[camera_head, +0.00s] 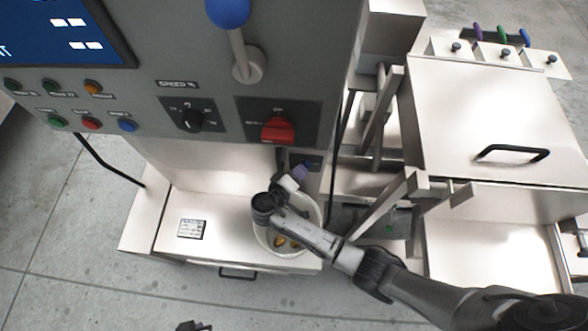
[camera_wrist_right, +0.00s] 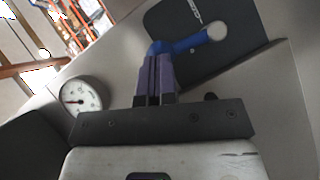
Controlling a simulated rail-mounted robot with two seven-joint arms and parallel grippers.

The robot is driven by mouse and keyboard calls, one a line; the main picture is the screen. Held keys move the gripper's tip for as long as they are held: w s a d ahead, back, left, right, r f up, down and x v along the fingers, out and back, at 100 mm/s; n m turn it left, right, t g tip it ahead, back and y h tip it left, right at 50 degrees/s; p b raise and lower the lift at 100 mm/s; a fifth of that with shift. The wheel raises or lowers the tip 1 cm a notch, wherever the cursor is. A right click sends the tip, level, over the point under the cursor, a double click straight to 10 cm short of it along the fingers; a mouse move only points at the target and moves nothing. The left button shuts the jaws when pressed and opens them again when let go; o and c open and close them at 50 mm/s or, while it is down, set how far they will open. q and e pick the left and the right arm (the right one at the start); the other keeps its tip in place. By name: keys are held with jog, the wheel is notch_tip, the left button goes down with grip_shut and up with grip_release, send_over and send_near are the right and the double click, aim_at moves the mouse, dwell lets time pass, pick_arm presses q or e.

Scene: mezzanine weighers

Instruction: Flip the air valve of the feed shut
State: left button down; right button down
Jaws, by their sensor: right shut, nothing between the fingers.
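The air valve shows in the right wrist view as a blue lever (camera_wrist_right: 187,43) in front of a dark plate with white lettering (camera_wrist_right: 222,14). The lever slants up to the right, with a pale round end on its right. My right gripper's purple fingers (camera_wrist_right: 158,76) are shut and empty, with their tips at the lever's left end. I cannot tell whether they touch it. In the head view my right gripper (camera_head: 299,172) is under the control panel, above a white bucket, and mostly hides the valve. A small dark piece at the bottom edge may be my left gripper (camera_head: 194,326).
The white bucket (camera_head: 313,239) with yellowish pieces stands on the machine's ledge. Above are a red switch (camera_head: 278,129), a black speed knob (camera_head: 190,116) and a blue-balled lever (camera_head: 229,12). A round gauge (camera_wrist_right: 82,97) is left of my fingers. Metal frames stand at the right.

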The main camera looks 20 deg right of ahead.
pick_arm(q)
jog(key=shift+s+a+r, duration=0.1)
jog(key=shift+a+r, duration=0.1)
jog(key=shift+a, duration=0.4)
pick_arm(e)
jog(key=s+d+f+m+t+y, duration=0.2)
jog(key=s+d+f+m+y, duration=0.1)
jog(key=d+m+y, duration=0.2)
jog(key=m+y, duration=0.2)
jog(key=shift+d+m+y, duration=0.3)
jog(key=shift+d+y, duration=0.1)
pick_arm(q)
jog(key=shift+f, duration=0.1)
pick_arm(e)
jog(key=shift+s+a+f, duration=0.1)
jog(key=shift+f, duration=0.05)
pick_arm(q)
jog(key=shift+a+f+b, duration=0.2)
jog(key=shift+f+b, duration=0.1)
jog(key=shift+b, duration=0.1)
pick_arm(e)
jog(key=shift+w+a+f, duration=0.15)
jog(key=shift+w+a, duration=0.25)
jog(key=shift+a, duration=0.2)
